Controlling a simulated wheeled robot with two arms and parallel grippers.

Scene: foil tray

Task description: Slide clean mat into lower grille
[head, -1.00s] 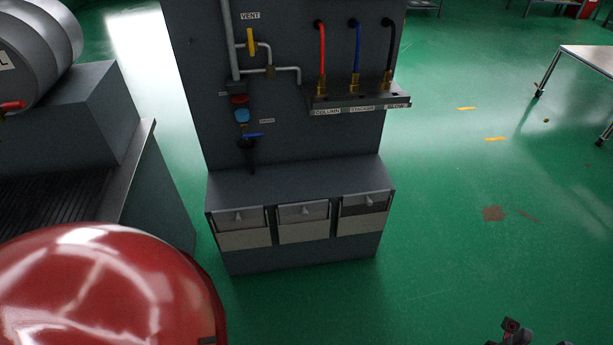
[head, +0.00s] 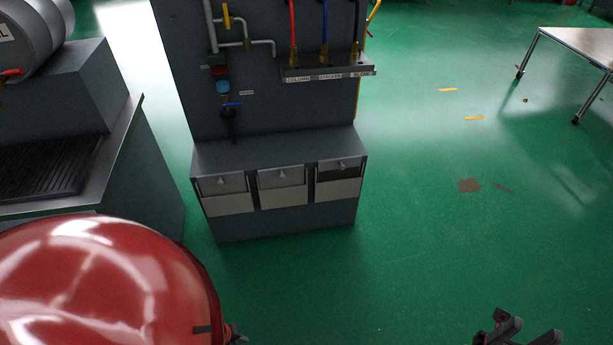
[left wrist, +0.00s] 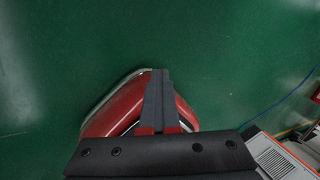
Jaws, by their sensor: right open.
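No mat or lower grille can be identified for certain. A dark ribbed grille (head: 50,168) lies in the top of the grey bench at the left in the head view. My left gripper (left wrist: 160,72) shows in the left wrist view with its fingers together, over the floor, and nothing is visible between them. In the head view only a small dark part of it shows beside the red dome at the bottom. My right gripper (head: 520,335) is open and empty at the bottom right edge, over bare floor and apart from everything.
A grey cabinet (head: 285,222) with three light-fronted bins stands ahead, under a panel with pipes and coloured hoses. The grey bench (head: 152,165) with a drum is at the left. A table (head: 580,45) is at the far right.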

